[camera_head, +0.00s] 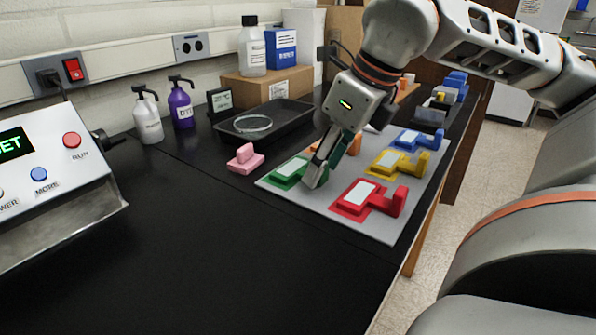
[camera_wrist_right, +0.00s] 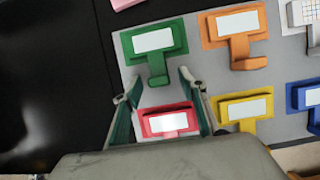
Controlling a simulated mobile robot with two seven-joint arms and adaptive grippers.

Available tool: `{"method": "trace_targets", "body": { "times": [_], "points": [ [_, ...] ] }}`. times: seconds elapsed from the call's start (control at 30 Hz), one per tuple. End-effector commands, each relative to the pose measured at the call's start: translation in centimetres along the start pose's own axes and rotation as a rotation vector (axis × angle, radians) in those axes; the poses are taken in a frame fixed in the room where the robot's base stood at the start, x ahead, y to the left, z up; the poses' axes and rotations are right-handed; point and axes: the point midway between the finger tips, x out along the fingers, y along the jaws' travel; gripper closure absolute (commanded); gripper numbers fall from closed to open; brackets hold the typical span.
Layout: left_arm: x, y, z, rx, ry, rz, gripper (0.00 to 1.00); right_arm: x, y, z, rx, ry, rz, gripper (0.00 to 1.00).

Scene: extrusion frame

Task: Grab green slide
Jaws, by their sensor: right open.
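The green slide (camera_head: 287,171) is a green block with a white label and a hooked handle. It sits at the left corner of the grey board (camera_head: 378,229). My right gripper (camera_head: 319,176) is open and points down beside it, hiding its handle in the head view. In the right wrist view the green slide (camera_wrist_right: 147,40) is just ahead of the open right gripper (camera_wrist_right: 157,84). The end of its handle appears between the two fingertips, with gaps on both sides. Whether the fingers are at handle height is unclear. My left gripper is not in view.
The red slide (camera_head: 355,196), yellow slide (camera_head: 388,161), blue slide (camera_head: 411,140) and orange slide (camera_wrist_right: 235,24) share the board. A pink block (camera_head: 245,161) lies left of it. A black tray (camera_head: 228,133) stands behind. The black tabletop in front is clear.

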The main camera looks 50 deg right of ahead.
Motion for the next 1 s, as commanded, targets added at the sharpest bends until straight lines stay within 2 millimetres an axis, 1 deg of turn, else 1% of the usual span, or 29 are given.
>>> {"method": "trace_targets", "body": {
  "times": [0.03,0.07,0.3,0.37,0.4,0.47,0.83,1.0],
  "points": [
    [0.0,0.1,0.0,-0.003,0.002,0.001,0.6,0.5,0.0,-0.1,0.0,0.003,0.001,0.58],
    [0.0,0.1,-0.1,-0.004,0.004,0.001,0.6,0.6,0.0,0.0,0.0,0.002,0.001,0.58],
    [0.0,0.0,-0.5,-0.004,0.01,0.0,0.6,0.5,0.0,0.0,0.0,-0.003,0.0,0.58],
    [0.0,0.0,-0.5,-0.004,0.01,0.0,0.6,0.5,0.0,0.0,0.0,-0.002,0.0,0.74],
    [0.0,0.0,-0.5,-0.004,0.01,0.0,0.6,0.5,0.0,0.0,0.0,-0.002,0.0,0.84],
    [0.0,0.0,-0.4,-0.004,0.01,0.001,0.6,0.5,0.0,0.0,0.0,-0.002,0.0,0.98],
    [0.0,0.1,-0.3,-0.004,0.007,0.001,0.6,0.4,0.0,0.1,0.0,-0.002,0.0,0.98],
    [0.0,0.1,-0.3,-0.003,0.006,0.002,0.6,-0.5,-0.1,0.4,0.0,-0.002,-0.002,0.98]
  ]
}}
